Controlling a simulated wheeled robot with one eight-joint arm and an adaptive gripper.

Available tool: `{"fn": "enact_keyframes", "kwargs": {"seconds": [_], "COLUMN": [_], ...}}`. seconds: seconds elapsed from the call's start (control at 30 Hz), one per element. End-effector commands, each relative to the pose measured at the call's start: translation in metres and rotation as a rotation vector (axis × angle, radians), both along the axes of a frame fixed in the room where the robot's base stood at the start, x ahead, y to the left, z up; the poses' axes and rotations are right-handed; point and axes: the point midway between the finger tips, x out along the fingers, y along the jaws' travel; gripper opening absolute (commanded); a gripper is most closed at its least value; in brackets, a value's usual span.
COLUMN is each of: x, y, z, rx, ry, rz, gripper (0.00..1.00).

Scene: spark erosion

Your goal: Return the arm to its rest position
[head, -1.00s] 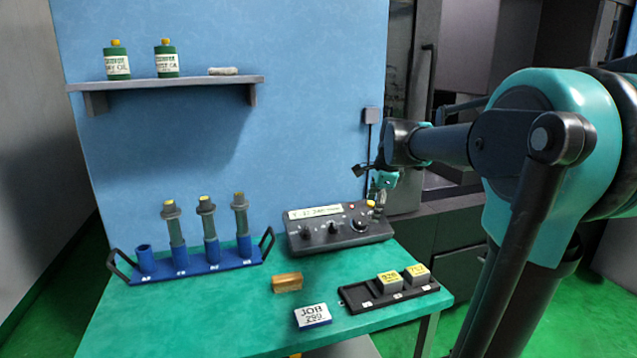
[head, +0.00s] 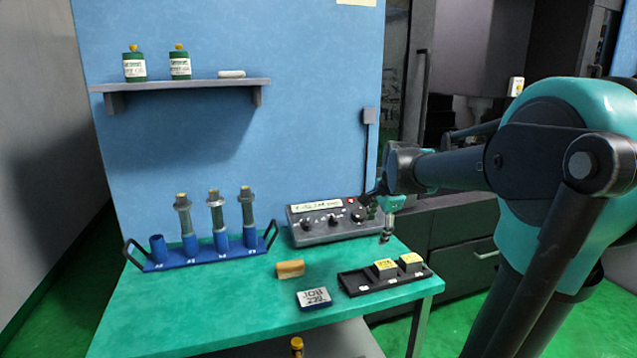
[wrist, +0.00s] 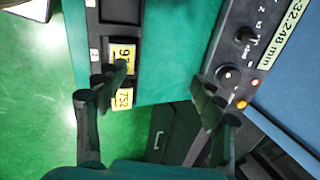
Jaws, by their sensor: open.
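My gripper (head: 386,233) is in the head view at the right end of the green bench (head: 215,325), above the bench surface, beside the grey control box (head: 322,234) and behind the black tray (head: 355,289). In the wrist view my gripper (wrist: 160,105) has its two fingers spread wide with nothing between them. Below it the wrist view shows the tray with two yellow-topped blocks, on the left, and the control box with its knobs, on the right. My arm reaches in from the right of the head view.
A blue rack (head: 200,255) with several sockets and three capped cylinders stands at the bench's left. An orange-tan block (head: 290,268) and a JOB card block (head: 314,299) lie in front of the control box. A shelf (head: 180,86) is on the wall.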

Motion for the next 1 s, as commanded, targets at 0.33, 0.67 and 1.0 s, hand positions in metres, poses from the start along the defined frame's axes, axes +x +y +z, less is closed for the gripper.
{"fn": "enact_keyframes", "kwargs": {"seconds": [0.33, 0.67, 1.0], "x": [-0.072, -0.186, -0.220], "y": [-0.008, -0.018, -0.021], "z": [-0.073, -0.168, -0.193], "rx": [-0.197, -0.471, -0.553], "ry": [-0.033, -0.057, -0.058], "rz": [0.422, 1.026, 1.218], "gripper": [0.68, 0.68, 0.68]}}
